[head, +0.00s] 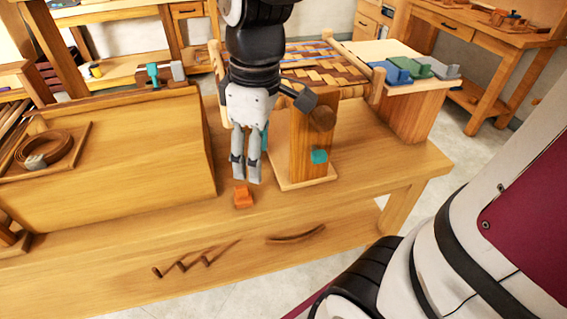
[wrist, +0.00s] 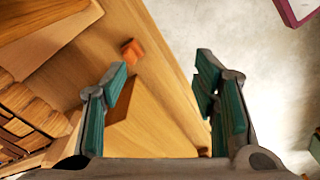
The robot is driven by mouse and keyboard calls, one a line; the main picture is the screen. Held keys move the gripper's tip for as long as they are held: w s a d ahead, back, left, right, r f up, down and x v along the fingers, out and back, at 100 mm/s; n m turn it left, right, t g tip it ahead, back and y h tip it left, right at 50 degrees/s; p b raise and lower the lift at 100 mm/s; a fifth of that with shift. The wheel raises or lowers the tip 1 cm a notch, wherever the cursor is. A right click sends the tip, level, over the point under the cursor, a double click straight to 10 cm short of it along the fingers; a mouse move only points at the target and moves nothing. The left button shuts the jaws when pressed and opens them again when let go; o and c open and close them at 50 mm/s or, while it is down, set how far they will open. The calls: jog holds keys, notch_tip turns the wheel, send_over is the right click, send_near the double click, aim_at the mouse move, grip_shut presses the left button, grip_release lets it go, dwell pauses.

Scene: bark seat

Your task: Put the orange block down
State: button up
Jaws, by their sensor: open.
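The orange block (head: 243,198) rests on the wooden workbench (head: 330,218), near its front edge. It also shows in the wrist view (wrist: 133,51), up and to the left, beyond the fingertips. My gripper (head: 246,180) points down just above and behind the block in the head view. In the wrist view my gripper (wrist: 163,72) has its two green-padded fingers spread wide, with nothing between them but bench surface. The block is apart from the fingers in the wrist view.
A wooden post on a base (head: 310,150) with a teal knob stands close to the right of my gripper. A large wooden box (head: 130,150) stands to the left. A woven seat (head: 315,68) is behind.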

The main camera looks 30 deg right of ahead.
jog(key=s+r+m+t, duration=0.1)
jog(key=s+r+m, duration=0.2)
jog(key=s+m, duration=0.5)
jog(key=s, duration=0.7)
jog(key=shift+s, duration=0.15)
jog(key=shift+d+r, duration=0.1)
notch_tip(320, 180, up, 13)
jog(key=t+p, duration=0.2)
jog(key=p, duration=0.9)
jog(key=shift+d+r+t+p, duration=0.15)
jog(key=shift+d+t+p, duration=0.05)
jog(key=shift+t+p, duration=0.15)
